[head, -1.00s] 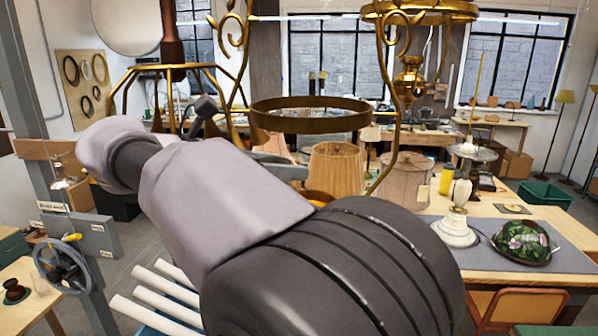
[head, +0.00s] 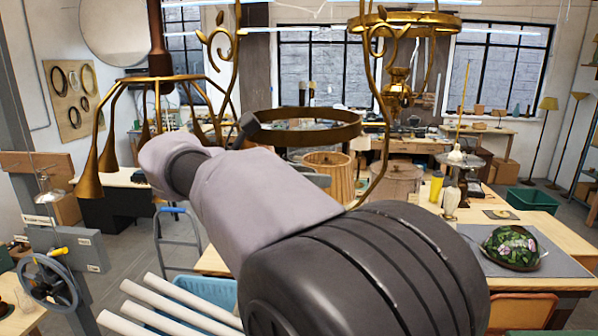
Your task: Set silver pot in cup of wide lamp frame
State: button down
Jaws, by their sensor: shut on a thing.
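The wide lamp frame hangs in front of me, with a brass ring (head: 303,134) and curling brass arms, one on each side of the ring. The lower part of this frame, where a cup could be, is hidden behind my arm. My arm reaches from the lower right up to the left and bends at the wrist. My gripper's jaws are hidden behind the arm, so I cannot see what they hold. I cannot make out the silver pot.
Another hanging frame (head: 412,19) at upper right holds a brass pot (head: 398,84). A brass fixture with bell-shaped ends (head: 88,178) hangs at left. A workbench (head: 562,236) at right carries a floral shade (head: 513,247). White tubes (head: 160,308) stick out near a blue bin (head: 208,291).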

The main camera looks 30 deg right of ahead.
jog(key=shift+c, duration=2.3)
grip_release()
jog(key=shift+f, duration=0.1)
jog(key=shift+r, duration=0.2)
jog(key=p+v, duration=0.1)
jog(key=v, duration=1.1)
jog(key=shift+r, duration=0.4)
